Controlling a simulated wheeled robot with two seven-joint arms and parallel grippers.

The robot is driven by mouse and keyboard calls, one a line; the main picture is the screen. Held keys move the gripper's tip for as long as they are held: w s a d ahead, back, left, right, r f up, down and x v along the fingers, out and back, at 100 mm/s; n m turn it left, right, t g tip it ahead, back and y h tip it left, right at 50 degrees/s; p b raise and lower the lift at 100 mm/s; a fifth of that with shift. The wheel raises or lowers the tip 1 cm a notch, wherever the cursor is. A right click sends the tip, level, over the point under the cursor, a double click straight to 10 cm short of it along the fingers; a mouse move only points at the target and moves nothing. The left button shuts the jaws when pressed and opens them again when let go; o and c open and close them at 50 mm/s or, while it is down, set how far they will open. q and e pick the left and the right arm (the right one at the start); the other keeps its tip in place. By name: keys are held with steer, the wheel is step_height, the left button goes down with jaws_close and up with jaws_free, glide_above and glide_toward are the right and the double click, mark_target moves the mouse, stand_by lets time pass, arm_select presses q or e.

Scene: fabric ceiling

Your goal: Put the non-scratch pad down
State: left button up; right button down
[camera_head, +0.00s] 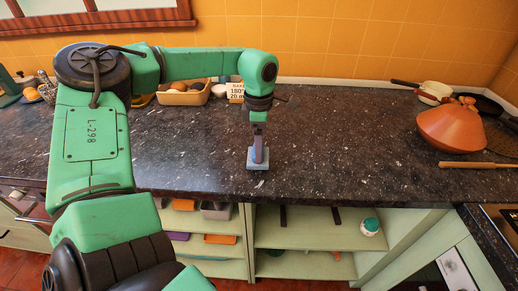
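The non-scratch pad (257,166) is a small light blue-grey block near the front edge of the dark speckled countertop (340,150). My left arm reaches in from the left, and its gripper (258,153) points down with its fingertips at the pad. The gripper appears shut on the pad and hides its upper middle. I cannot tell whether the pad touches the counter or hangs just above it. My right gripper is out of view.
A terracotta tagine (452,129) stands at the right, with a wooden utensil (478,165) in front. A bread tray (183,97) and a small white sign (236,91) stand at the back. Open shelves (305,235) lie below. The counter right of the pad is clear.

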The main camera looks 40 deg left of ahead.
arm_select(q)
step_height(320, 180, down, 3)
steer(key=shift+r, duration=0.15)
steer(key=shift+c, duration=0.6)
steer(key=o, duration=1)
steer(key=shift+o, duration=0.2)
